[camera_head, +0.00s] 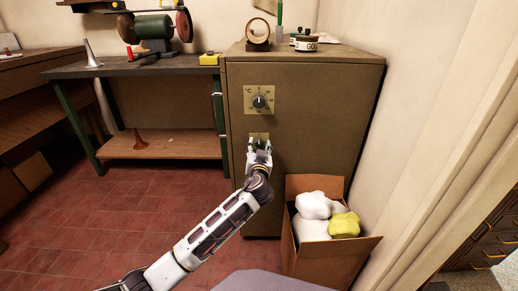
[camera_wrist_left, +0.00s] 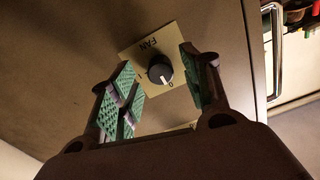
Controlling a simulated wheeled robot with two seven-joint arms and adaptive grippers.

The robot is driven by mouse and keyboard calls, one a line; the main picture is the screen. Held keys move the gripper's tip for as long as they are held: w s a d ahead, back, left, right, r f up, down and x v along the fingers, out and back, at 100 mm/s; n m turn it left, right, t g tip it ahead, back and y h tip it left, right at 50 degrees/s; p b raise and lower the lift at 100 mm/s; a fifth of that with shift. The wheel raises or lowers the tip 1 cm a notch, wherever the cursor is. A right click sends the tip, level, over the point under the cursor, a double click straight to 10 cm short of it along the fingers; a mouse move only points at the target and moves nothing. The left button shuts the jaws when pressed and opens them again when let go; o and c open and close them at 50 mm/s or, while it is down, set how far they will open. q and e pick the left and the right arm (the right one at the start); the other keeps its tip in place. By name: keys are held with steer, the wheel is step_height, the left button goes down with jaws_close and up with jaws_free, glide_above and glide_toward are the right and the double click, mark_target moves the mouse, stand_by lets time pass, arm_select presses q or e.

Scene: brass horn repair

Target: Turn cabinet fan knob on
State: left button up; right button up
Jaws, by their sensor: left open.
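The tan metal cabinet (camera_head: 300,100) stands against the wall in the head view. The fan knob (camera_wrist_left: 160,70) is black and round on a pale plate (camera_wrist_left: 139,52) marked FAN, which appears upside down in the left wrist view. Its white pointer mark seems to face the 0. My left gripper (camera_head: 259,144) is open in front of this plate and mostly hides it in the head view. In the wrist view the knob shows between the green-padded fingers (camera_wrist_left: 160,88), with visible gaps on both sides. The right gripper is not in view.
A temperature dial (camera_head: 260,101) sits above the gripper on the cabinet front. An open cardboard box (camera_head: 318,262) with white and yellow bundles stands at the cabinet's lower right. A workbench (camera_head: 140,67) with a grinder (camera_head: 153,27) is at left.

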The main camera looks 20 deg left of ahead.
arm_select(q)
steer(key=shift+w+a, duration=0.15)
steer(key=shift+w, duration=0.3)
steer(key=c, duration=1.1)
steer(key=shift+o, duration=0.2)
